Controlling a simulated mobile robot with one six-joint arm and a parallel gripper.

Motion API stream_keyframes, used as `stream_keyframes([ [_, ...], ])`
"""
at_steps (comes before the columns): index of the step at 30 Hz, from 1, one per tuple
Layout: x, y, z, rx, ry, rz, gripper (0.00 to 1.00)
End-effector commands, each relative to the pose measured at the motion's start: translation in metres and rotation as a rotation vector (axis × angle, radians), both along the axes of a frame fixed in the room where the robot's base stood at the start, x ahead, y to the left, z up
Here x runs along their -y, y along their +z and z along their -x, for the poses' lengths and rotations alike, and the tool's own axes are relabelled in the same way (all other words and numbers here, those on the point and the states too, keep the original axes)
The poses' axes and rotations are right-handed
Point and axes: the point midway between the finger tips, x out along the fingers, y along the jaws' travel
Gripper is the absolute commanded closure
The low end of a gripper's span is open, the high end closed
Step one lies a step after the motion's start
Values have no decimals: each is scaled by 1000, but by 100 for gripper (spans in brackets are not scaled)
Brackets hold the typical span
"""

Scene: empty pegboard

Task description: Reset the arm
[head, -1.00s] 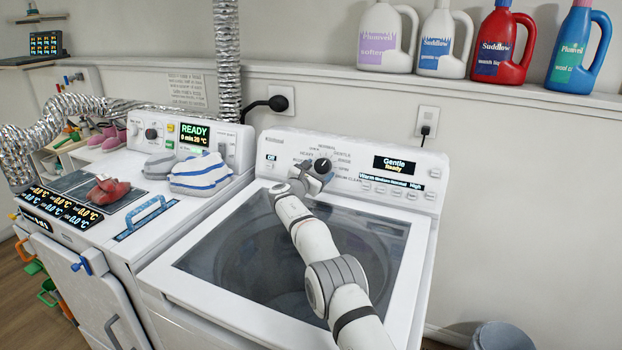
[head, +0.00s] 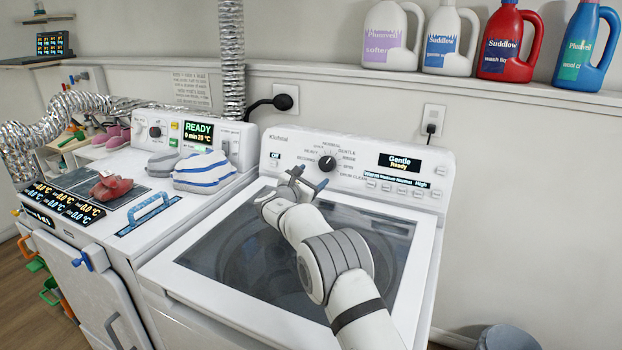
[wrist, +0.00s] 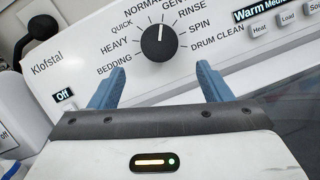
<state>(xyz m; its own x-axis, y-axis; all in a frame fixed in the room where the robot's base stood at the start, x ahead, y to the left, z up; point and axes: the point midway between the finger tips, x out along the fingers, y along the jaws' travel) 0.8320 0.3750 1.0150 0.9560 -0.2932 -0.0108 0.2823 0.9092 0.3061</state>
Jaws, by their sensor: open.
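My gripper (head: 307,180) is open and empty in front of the washer's control panel, above the back of its lid. In the wrist view its two blue fingers (wrist: 159,85) stand apart, below a black dial (wrist: 159,38). The dial, which also shows in the head view (head: 327,161), is clear of the fingers. Its white pointer line points up, close to the labels NORMAL and GENTLE. The washer's display (head: 405,163) reads "Gentle Ready". A small panel on the left (wrist: 65,95) reads "Off".
The dark glass lid (head: 225,255) lies beneath my arm. A dryer at left has a READY display (head: 198,131), striped cloth items (head: 203,172) and a red object (head: 109,186) on top. Several detergent bottles stand on the shelf (head: 550,97). A bin (head: 507,338) is at lower right.

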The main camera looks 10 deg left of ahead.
Motion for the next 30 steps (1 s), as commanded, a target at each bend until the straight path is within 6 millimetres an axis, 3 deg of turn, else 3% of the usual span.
stream_keyframes([
  [4, 3, 2, 0, -3, -5, -7, 28],
  [7, 22, 11, 0, -20, -36, -54, 28],
  [11, 80, 31, 8, -70, -135, -204, 28],
  [14, 136, 46, 27, -116, -241, -364, 28],
  [17, 189, 58, 54, -152, -356, -530, 28],
  [21, 254, 69, 106, -183, -522, -763, 28],
  [26, 315, 73, 179, -192, -723, -1028, 28],
  [30, 353, 72, 251, -178, -904, -1262, 28],
])
